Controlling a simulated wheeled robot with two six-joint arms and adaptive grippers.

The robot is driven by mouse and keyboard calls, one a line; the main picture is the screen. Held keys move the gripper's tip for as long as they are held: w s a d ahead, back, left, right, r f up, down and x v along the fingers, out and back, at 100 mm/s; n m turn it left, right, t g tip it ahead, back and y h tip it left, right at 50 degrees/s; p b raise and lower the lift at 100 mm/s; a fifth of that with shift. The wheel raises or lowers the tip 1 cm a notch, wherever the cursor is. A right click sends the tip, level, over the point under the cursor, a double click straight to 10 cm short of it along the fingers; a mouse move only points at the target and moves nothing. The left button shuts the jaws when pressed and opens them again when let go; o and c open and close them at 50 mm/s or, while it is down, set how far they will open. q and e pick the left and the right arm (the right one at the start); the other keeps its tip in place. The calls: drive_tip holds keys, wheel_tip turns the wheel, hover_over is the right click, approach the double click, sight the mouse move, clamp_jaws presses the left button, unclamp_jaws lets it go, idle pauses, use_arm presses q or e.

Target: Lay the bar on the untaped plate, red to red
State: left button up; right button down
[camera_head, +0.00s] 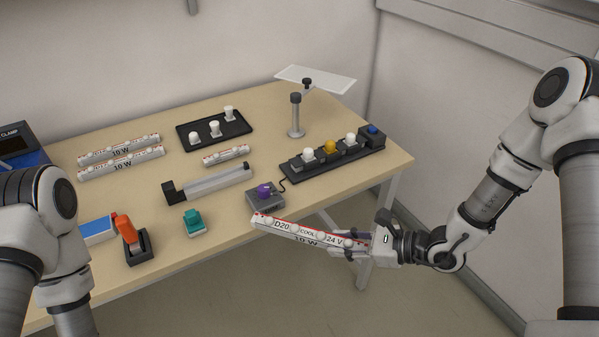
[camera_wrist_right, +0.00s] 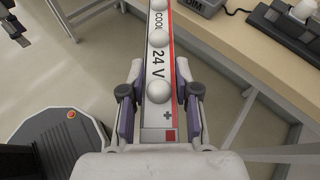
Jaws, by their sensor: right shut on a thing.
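My right gripper (camera_head: 352,244) is shut on one end of a white bar (camera_head: 292,229) marked D20, COOL, 24 V and 10 W. The bar has white domes, a red line along one edge and, in the right wrist view (camera_wrist_right: 158,60), a red square with a plus sign at the gripper end. It is held clear of the table, in front of its near edge. A grey channel-like plate (camera_head: 218,182) with a black block at its left end lies mid-table; I cannot tell whether it carries tape. My left gripper is not clearly shown.
A purple-knobbed box (camera_head: 265,197) stands at the table's front edge near the bar's far end. Behind are a black button strip (camera_head: 365,157), a stand (camera_head: 296,118) and a black tray (camera_head: 193,143). Two similar bars (camera_head: 118,149) lie at left. A teal object (camera_head: 194,222) stands in front.

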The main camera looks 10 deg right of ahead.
drive_tip(key=a+r+n+g+y, duration=0.1)
drive_tip(key=a+r+n+g, duration=0.3)
drive_tip(key=a, duration=0.3)
drive_tip(key=a+r+n+g+y, duration=0.1)
drive_tip(key=a+r+n+g, duration=0.25)
drive_tip(key=a+g, duration=0.2)
drive_tip(key=w+a+f+n+g+h, duration=0.1)
drive_tip(key=w+a+f+n+g, duration=0.3)
drive_tip(key=w+a+f+n, duration=0.1)
drive_tip(key=s+d+r+m+t+y, duration=0.1)
drive_tip(key=s+d+r+m+t, duration=0.65)
drive_tip(key=d+r+t, duration=0.2)
drive_tip(key=w+a+f+n+g+h, duration=0.4)
drive_tip(key=w+a+f+n+g, duration=0.2)
drive_tip(key=f+n+g, duration=0.3)
drive_tip(key=n+g, duration=0.3)
drive_tip(key=g, duration=0.2)
drive_tip(key=shift+a+f, duration=0.2)
drive_tip(key=shift+f, duration=0.2)
